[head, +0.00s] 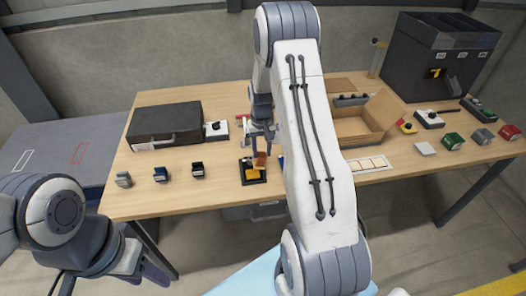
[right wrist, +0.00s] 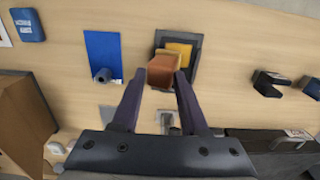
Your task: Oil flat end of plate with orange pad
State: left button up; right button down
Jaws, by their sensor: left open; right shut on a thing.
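My right gripper (right wrist: 159,74) is shut on an orange-brown block (right wrist: 162,70), which I take to be the orange pad; it also shows in the head view (head: 260,159). The block is over the near edge of a yellow piece (right wrist: 180,50) on a dark square base (right wrist: 192,71). In the head view, that base (head: 246,179) stands near the table's front edge. I cannot tell whether the block touches the yellow piece, or which part is the plate's flat end. My left gripper (head: 150,268) is open and empty, low at the left, off the table.
A black case (head: 165,122) and a white box with a black knob (head: 216,131) stand left of my right arm. Several small holders line the front left, including a blue one (head: 160,174). An open cardboard box (head: 358,126) is at right.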

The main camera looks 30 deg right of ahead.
jog(key=shift+r+p, duration=0.75)
jog(key=shift+r, duration=0.65)
